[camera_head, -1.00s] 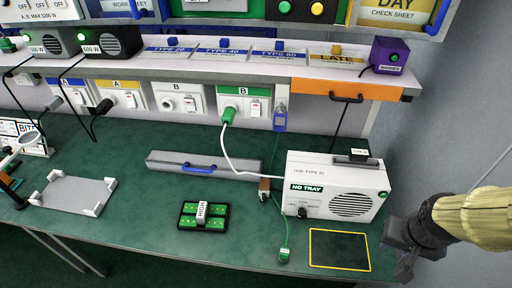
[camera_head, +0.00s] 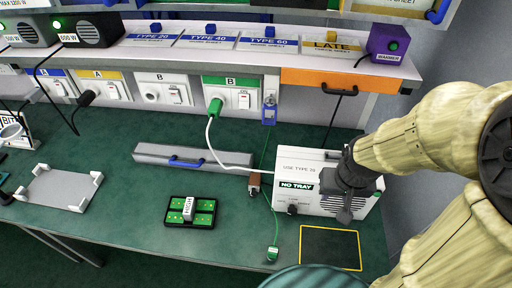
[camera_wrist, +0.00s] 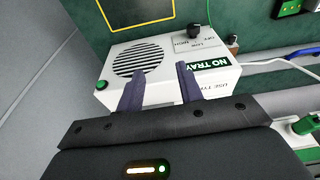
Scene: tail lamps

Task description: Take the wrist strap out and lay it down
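I cannot make out a wrist strap for certain. The orange drawer (camera_head: 325,82) under the shelf is shut, with a dark handle (camera_head: 340,91), and its inside is hidden. A thin green cord runs down from a blue tag (camera_head: 269,112) to a green end piece (camera_head: 272,253) on the bench. My gripper (camera_head: 346,212) points down in front of the white "NO TRAY" box (camera_head: 305,165) and hides part of it. In the wrist view my gripper (camera_wrist: 160,70) has its two fingers apart with nothing between them, over the same box (camera_wrist: 110,92).
A yellow-outlined area (camera_head: 330,248) on the green bench is empty. A grey bar with a blue handle (camera_head: 187,162), a dark tray with green pads (camera_head: 174,216) and a white tray (camera_head: 60,188) lie left. A purple warmer (camera_head: 388,45) stands on the shelf above.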

